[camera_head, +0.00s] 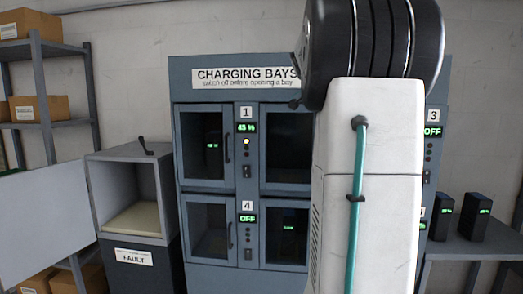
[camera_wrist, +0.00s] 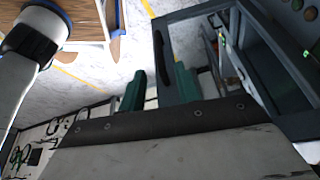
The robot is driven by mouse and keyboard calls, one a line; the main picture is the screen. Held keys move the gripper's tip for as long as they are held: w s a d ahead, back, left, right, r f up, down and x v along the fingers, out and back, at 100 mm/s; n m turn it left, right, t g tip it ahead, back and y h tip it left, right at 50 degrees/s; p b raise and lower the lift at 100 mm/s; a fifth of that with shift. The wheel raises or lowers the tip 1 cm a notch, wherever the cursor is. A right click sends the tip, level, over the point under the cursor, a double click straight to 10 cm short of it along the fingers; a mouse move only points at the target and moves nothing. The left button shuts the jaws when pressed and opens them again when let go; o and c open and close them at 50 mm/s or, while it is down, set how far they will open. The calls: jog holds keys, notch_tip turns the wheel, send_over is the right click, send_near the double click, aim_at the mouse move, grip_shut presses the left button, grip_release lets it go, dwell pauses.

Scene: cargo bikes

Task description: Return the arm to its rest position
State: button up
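My arm's white link with a teal cable and a black joint fills the centre right in the head view. My gripper is out of sight there. In the wrist view my gripper (camera_wrist: 160,88) shows two green fingers standing apart, with nothing visibly held between them. A blue-grey frame with a dark handle (camera_wrist: 159,57) shows just beyond the fingers; I cannot tell whether it touches them.
The charging cabinet (camera_head: 276,195) stands ahead, partly hidden by my arm. A FAULT bin (camera_head: 132,256) is to its left, beside a shelf rack (camera_head: 41,80) with boxes. Two dark battery packs (camera_head: 474,217) stand on a bench at right.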

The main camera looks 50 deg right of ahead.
jog(key=w+a+f+n+t, duration=0.1)
jog(key=w+a+f+n, duration=0.1)
jog(key=a+f+n, duration=0.6)
jog(key=w+a+f+n+t, duration=0.2)
jog(key=w+a+f+n, duration=0.15)
jog(key=a+n, duration=0.7)
jog(key=s+a+f+n+t, duration=0.1)
jog(key=s+a+f+n, duration=0.1)
jog(key=a, duration=0.5)
jog(key=s+a+f+n+y, duration=0.1)
jog(key=s+a+f+n, duration=0.2)
jog(key=a+n, duration=0.4)
jog(key=s+a+f+n+t, duration=0.1)
jog(key=s+a+f+n, duration=0.2)
jog(key=a, duration=0.6)
jog(key=shift+a+f+n+t, duration=0.25)
jog(key=shift+f+n+t, duration=0.05)
jog(key=shift+f+n, duration=0.6)
jog(key=shift+d, duration=0.1)
